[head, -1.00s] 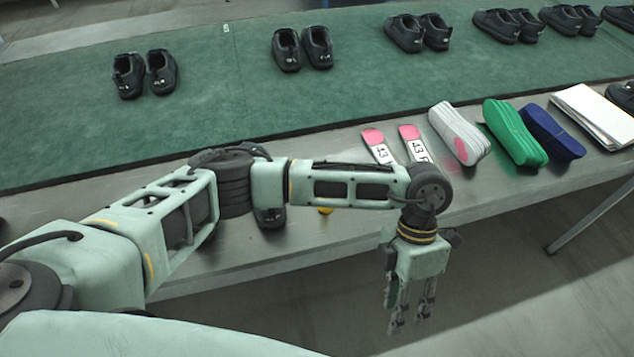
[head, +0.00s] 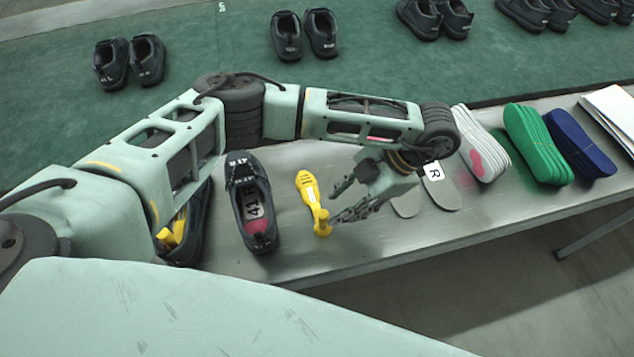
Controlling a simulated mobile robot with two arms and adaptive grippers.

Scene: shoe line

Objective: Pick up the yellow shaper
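A yellow shaper (head: 309,190) lies on the metal bench, between a black shoe and my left gripper. My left gripper (head: 334,206) is open and empty, just right of the shaper, its fingers pointing left toward the shaper's lower end. One finger is close to that end; I cannot tell whether they touch. Another yellow piece (head: 172,236) sits in a black shoe (head: 192,235) at the left, partly hidden by my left arm. My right gripper is not in view.
Grey insoles (head: 446,196) lie to the right, then white (head: 478,135), green (head: 537,145) and blue (head: 580,145) insole stacks. A green conveyor (head: 210,95) with black shoes runs behind.

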